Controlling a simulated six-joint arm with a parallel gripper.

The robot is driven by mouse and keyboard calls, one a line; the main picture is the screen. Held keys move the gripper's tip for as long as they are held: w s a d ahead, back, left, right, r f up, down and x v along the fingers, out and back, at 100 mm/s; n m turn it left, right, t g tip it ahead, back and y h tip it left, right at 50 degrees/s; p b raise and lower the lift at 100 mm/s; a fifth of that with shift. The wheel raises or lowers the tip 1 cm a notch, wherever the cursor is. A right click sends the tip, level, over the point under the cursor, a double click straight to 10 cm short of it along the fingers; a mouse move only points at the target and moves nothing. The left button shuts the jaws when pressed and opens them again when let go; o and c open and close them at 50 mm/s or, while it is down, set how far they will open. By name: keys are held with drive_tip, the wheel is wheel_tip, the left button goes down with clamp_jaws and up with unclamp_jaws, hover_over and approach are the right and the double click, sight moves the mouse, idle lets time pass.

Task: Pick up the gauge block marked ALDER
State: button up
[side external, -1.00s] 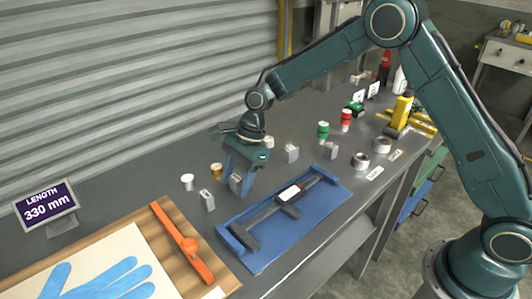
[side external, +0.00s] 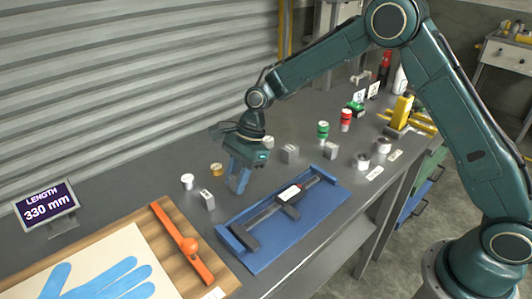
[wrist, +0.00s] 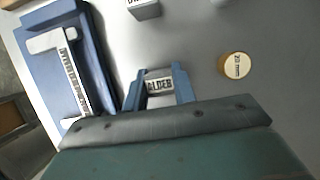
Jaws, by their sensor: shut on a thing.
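The gauge block marked ALDER (wrist: 159,86) sits between the two blue fingers of my gripper (wrist: 159,90) in the wrist view, its lettered face showing. The fingers are shut on it from both sides. In the side view my gripper (side external: 238,180) points down beside the blue caliper tray (side external: 262,262), and the fingers mostly hide the block. I cannot tell whether the block is clear of the bench.
Grey blocks stand to the left (side external: 207,200) and right (side external: 290,154) of my gripper. A white cylinder (side external: 187,181) and a gold one (side external: 216,170) are close on the left. A caliper (side external: 285,200) lies in the tray. An orange tool (side external: 188,246) lies at the front left.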

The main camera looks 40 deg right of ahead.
sight(236, 177)
wheel_tip(236, 177, up, 10)
drive_tip(key=shift+f, duration=0.1)
idle(0.4)
idle(0.5)
